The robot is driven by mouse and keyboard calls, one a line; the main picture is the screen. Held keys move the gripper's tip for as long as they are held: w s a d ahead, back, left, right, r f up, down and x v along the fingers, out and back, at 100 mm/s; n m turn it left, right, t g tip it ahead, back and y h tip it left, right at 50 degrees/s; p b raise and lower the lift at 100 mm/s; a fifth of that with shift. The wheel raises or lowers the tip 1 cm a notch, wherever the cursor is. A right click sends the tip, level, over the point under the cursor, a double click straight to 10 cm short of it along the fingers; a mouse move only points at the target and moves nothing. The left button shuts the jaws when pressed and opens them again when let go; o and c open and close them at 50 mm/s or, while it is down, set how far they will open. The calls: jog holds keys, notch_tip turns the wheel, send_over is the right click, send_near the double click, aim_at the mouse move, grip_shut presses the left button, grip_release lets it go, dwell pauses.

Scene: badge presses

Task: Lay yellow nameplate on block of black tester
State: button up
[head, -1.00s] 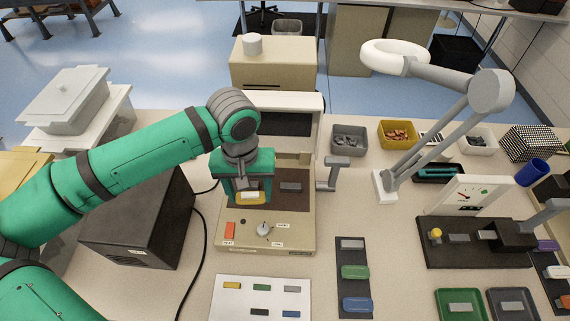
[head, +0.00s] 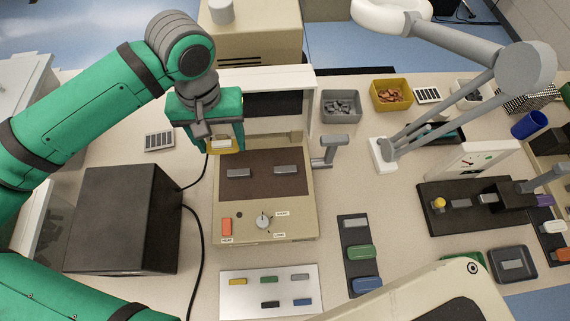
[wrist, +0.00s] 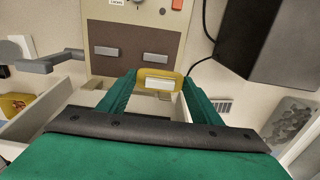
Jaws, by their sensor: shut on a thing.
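My gripper (head: 212,148) is shut on the yellow nameplate (head: 224,151), a small yellow piece with a pale bar on it. It is held up at the back left of the beige press (head: 265,228). In the wrist view the nameplate (wrist: 152,74) sits between the fingertips. The black tester (head: 440,224) stands at the right, with a dial gauge (head: 480,160) behind it. On it are a yellow knob (head: 438,203), a grey block (head: 461,203) with nothing seen on it, and a dark arm-like part whose underside is hidden.
The press carries two bare grey blocks (head: 239,173) and a side lever (head: 330,148). A grey lamp arm (head: 440,120) stands between press and tester. A black box (head: 125,218) is at the left. A pale rounded shape covers the lower right and partly hides a green tray.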

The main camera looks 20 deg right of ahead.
jog(key=s+d+f, duration=0.2)
jog(key=d+f, duration=0.2)
jog(key=d, duration=0.5)
send_over(285, 169)
jog(key=a, duration=0.1)
jog(key=f, duration=0.4)
jog(key=shift+w+f, duration=0.25)
jog(key=shift+s+d+f, duration=0.2)
jog(key=shift+d+f, duration=0.25)
jog(key=shift+f, duration=0.15)
jog(key=shift+d+f, duration=0.2)
jog(key=shift+f, duration=1.3)
jog(key=shift+a+f, duration=0.1)
jog(key=shift+f, duration=0.3)
jog(key=o, duration=1)
jog(key=shift+o, duration=0.2)
